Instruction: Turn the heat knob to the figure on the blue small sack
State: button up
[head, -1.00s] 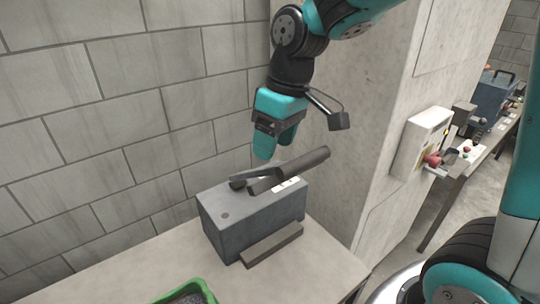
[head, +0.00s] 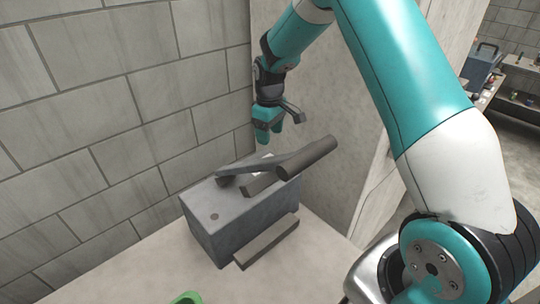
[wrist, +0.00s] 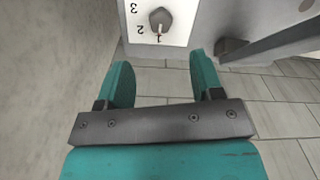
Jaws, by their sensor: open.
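The heat knob (wrist: 160,20) is a grey knob on a white plate (wrist: 183,35) in the wrist view. The figures 3, 2 and 1 show beside it, and its pale pointer mark lies by the 1. In the head view the plate (head: 264,172) is partly covered by the lever on the grey box (head: 215,220). My gripper (wrist: 160,60) is open and empty; its fingers lie below the knob in the picture, apart from it. In the head view my gripper (head: 268,130) hangs above the box's far side. No blue small sack is in view.
A dark lever with a thick handle (head: 306,158) rises over the box top, near my gripper. The box stands on a pale table (head: 160,270) against a block wall. A green container edge (head: 187,298) shows at the bottom. A concrete pillar (head: 340,140) stands behind.

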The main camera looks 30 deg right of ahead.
notch_tip(320, 180, down, 10)
jog(key=p, duration=0.3)
jog(key=shift+f, duration=0.1)
jog(key=c, duration=0.9)
